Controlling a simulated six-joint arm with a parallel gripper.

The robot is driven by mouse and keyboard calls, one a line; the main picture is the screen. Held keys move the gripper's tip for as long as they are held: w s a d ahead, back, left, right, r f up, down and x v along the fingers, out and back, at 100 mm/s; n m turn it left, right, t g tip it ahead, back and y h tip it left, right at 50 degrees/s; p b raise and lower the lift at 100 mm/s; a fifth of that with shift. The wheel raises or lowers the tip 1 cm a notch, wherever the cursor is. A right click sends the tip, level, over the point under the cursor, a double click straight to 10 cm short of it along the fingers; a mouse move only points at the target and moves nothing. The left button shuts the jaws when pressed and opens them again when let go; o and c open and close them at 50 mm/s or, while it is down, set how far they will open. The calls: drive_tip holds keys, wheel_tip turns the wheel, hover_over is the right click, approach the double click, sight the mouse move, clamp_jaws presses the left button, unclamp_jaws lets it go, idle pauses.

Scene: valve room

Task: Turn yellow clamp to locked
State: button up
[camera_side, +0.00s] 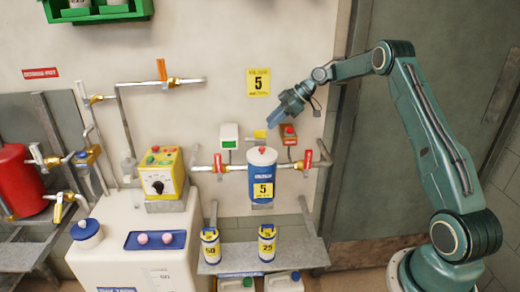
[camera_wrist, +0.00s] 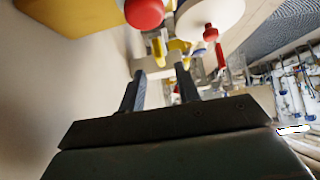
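A small yellow piece (camera_side: 260,134), which looks like the clamp, sits at the wall above the blue canister (camera_side: 262,182) with a white lid. In the wrist view yellow parts (camera_wrist: 179,45) show just beyond my fingertips, partly hidden; I cannot tell whether the clamp is locked. My gripper (camera_side: 272,121) comes from the upper right, its tips just above and right of the yellow piece. In the wrist view my gripper (camera_wrist: 160,70) has its two dark fingers apart, with a pale part in line with the gap. Contact cannot be told.
A red button (camera_side: 289,130) on a box is close to the right of my gripper; a large red knob (camera_wrist: 143,12) shows in the wrist view. Red-handled valves (camera_side: 308,158) flank the canister. A green-and-white box (camera_side: 229,135) is left. Open air lies above.

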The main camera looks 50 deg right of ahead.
sight(256, 136)
drive_tip(key=shift+x, duration=2.85)
clamp_jaws()
